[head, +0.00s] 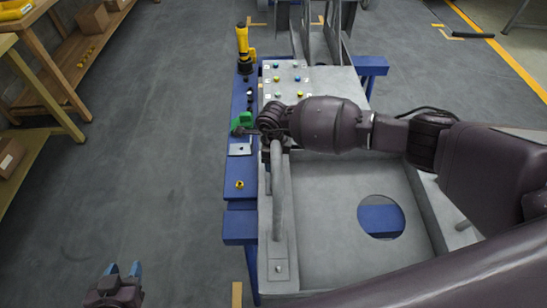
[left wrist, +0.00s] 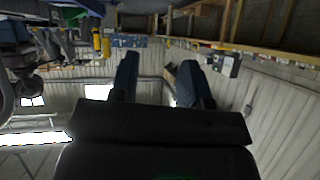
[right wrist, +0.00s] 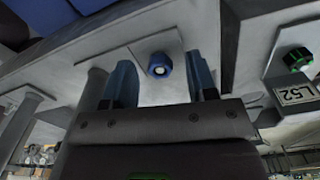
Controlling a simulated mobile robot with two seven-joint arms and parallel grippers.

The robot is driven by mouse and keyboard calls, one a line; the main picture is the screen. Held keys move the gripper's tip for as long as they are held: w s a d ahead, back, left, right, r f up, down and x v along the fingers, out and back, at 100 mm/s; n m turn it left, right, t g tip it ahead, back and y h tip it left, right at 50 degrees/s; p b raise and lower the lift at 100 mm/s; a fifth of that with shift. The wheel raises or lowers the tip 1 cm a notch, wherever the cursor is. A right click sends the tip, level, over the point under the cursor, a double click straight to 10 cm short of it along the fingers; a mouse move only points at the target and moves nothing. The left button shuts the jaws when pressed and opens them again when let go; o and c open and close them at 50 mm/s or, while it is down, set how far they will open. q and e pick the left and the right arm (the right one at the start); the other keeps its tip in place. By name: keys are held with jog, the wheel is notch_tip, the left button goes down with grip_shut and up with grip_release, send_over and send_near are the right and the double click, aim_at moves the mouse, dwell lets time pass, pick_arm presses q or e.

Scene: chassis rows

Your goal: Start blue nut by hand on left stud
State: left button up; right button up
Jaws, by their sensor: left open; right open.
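A blue nut (right wrist: 158,65) with a pale round centre sits against a grey plate in the right wrist view. I cannot tell whether it is threaded on a stud. My right gripper (right wrist: 161,80) is open, with one blue finger on each side of the nut and no clear contact. In the head view the right hand is over the chassis's left edge, and its fingertips are hidden behind my arm. My left gripper (head: 122,268) is open and empty, low at the left, above the floor and away from the chassis; its spread fingers show in the left wrist view (left wrist: 160,78).
Left floor is clear.

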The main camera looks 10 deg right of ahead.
jog(key=shift+w+r, duration=0.1)
jog(key=shift+r, duration=0.35)
pick_arm(q)
jog(key=shift+g, duration=0.5)
jog(key=s+f, duration=0.1)
jog(key=s+f+p, duration=0.2)
jog(key=shift+s+a, duration=0.2)
jog(key=shift+a, duration=0.05)
pick_arm(e)
notch_tip(320, 180, up, 10)
pick_arm(q)
jog(key=shift+r, duration=0.1)
